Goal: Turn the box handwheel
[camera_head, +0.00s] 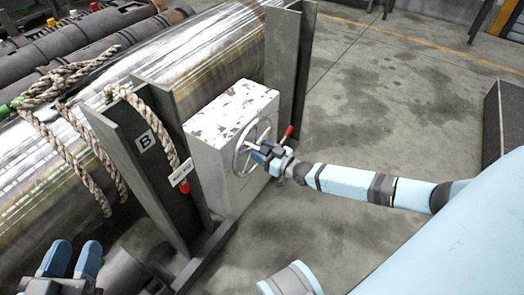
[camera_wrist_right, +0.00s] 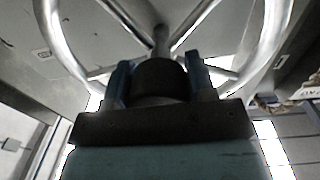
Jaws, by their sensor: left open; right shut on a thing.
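The box (camera_head: 216,160) is pale grey with a worn, flaking top and stands between dark steel posts. A metal handwheel (camera_head: 240,158) with spokes is on its right-hand face. My right gripper (camera_head: 262,151) is at the wheel's middle and shut on it. In the right wrist view, the wheel's bright rim (camera_wrist_right: 272,40) and spokes spread around the gripper (camera_wrist_right: 160,82). Its blue fingers lie on either side of a dark round part; the exact contact is hidden. My left gripper (camera_head: 72,260) is open and empty at the lower left, away from the wheel.
A large shiny barrel (camera_head: 190,50) lies behind the box, with rope (camera_head: 85,165) draped over it. A dark post marked B (camera_head: 145,150) stands left of the box. A red-tipped part (camera_head: 288,131) shows beside my right gripper.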

